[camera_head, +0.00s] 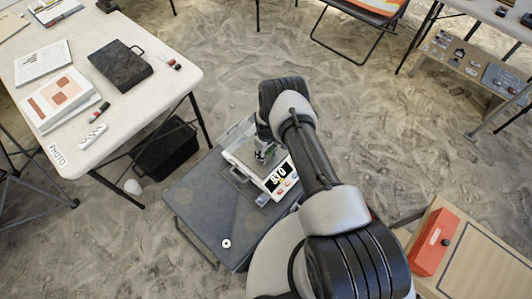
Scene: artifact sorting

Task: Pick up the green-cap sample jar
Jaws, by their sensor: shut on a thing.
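I cannot tell whether the jar touches the scale's plate.
The scale stands on a grey case (205,200) with a small white ring (226,243) on it. An orange box (434,243) is at lower right. Sandy floor lies between.

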